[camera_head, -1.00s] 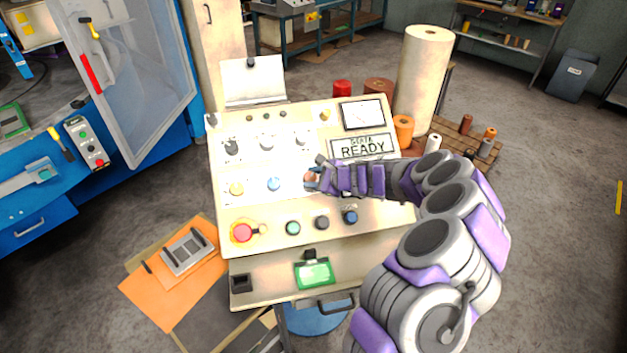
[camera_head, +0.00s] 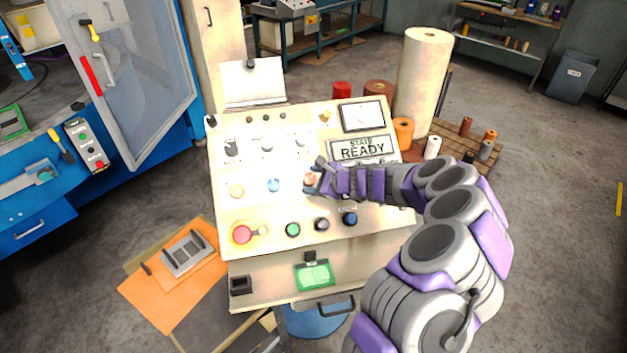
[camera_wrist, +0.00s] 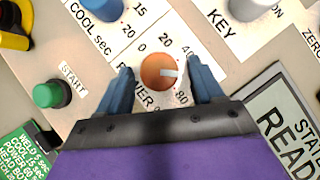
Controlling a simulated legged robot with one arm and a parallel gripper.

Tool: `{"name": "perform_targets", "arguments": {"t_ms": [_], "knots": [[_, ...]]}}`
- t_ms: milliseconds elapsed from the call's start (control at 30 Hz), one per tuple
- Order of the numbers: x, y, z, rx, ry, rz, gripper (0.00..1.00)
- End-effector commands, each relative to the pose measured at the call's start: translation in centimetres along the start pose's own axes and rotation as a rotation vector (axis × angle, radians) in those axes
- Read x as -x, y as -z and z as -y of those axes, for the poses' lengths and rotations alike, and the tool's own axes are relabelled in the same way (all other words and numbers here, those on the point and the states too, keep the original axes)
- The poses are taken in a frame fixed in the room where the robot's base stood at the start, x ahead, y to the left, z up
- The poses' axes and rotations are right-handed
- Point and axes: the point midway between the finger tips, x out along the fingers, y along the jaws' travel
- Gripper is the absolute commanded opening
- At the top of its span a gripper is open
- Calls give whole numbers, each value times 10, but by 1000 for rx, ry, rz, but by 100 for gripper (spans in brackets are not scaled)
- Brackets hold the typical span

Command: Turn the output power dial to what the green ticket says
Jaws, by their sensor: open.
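The output power dial is an orange knob (camera_wrist: 158,72) with a pale pointer mark, in the middle of the wrist view. The numbers 0, 20, 80 and a partly hidden 4-something show around it, with "POWER" partly covered. My gripper (camera_wrist: 162,82) is open, with one blue finger on each side of the knob; I cannot tell if they touch it. In the head view the knob (camera_head: 310,179) is at the tip of my gripper (camera_head: 312,184). The green ticket (camera_head: 315,274) hangs on the panel's lower front. It also shows in the wrist view (camera_wrist: 24,152), with small text including "POWER 60", hard to read.
Close by are a blue knob (camera_head: 273,185), a yellow knob (camera_head: 236,190), a red mushroom button (camera_head: 242,234) and a green START button (camera_wrist: 48,94). The display (camera_head: 362,149) reads "STATE READY". A tall cream roll (camera_head: 424,85) stands behind the panel.

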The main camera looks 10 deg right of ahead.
Motion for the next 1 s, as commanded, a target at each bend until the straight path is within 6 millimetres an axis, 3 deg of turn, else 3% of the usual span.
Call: {"name": "perform_targets", "arguments": {"t_ms": [367, 1000], "knots": [[14, 0, 2, -1, 3, -1, 67], [114, 1, 3, 0, 4, -2, 67]]}}
